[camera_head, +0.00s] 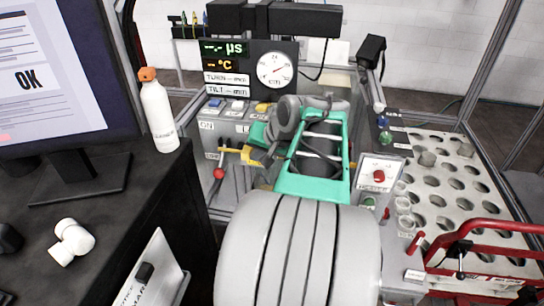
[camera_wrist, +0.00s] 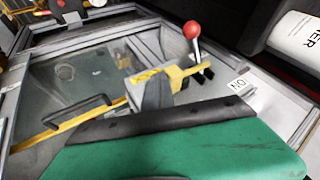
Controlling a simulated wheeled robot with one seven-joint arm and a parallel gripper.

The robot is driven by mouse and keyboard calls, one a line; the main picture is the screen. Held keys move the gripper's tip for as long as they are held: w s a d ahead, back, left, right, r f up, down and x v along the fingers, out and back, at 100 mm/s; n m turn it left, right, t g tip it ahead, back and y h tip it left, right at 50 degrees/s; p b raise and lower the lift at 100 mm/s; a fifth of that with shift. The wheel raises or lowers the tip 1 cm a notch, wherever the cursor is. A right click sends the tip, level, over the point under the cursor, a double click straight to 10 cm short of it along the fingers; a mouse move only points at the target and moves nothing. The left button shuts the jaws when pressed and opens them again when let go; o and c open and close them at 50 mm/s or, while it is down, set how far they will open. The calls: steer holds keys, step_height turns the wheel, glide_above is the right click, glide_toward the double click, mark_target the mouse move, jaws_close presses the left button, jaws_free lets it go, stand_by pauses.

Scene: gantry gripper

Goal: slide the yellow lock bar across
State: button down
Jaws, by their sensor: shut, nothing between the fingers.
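The yellow lock bar (camera_head: 238,153) lies across the front of the grey panel in the head view, left of my arm. In the wrist view the yellow bar (camera_wrist: 60,121) runs slantwise from lower left to upper right, with slots at its right end. My gripper (camera_wrist: 155,94) shows as a grey tip at the bar's middle, shut and empty. It overlaps the bar in the picture; I cannot tell whether they touch. In the head view my arm hides most of the gripper. A lever with a red ball knob (camera_wrist: 192,30) stands by the bar's right end.
A white bottle (camera_head: 159,115) stands on the dark desk (camera_head: 130,205) at left, beside a monitor (camera_head: 60,75). A perforated tray (camera_head: 445,180) and a red frame (camera_head: 485,225) are at right. A panel with a red knob (camera_head: 378,175) stands right of my arm.

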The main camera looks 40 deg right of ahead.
steer(key=s+d+r+p, duration=0.1)
steer(key=s+d+r, duration=0.1)
steer(key=s+r, duration=0.65)
steer(key=w+a+f+n+g+y, duration=0.1)
steer(key=w+a+f+n, duration=0.15)
steer(key=a, duration=0.55)
steer(key=w+a+f+n+g, duration=0.1)
steer(key=w+a+f+n, duration=0.2)
steer(key=a, duration=0.4)
steer(key=s+a+f+n, duration=0.2)
steer(key=a+f, duration=0.1)
steer(key=a, duration=0.4)
steer(key=s+a+f+n+g, duration=0.1)
steer(key=s+a+f+n, duration=0.1)
steer(key=a+f, duration=0.2)
steer(key=a, duration=0.2)
steer(key=shift+a+n, duration=0.35)
steer(key=shift+a, duration=0.05)
steer(key=shift+s, duration=0.1)
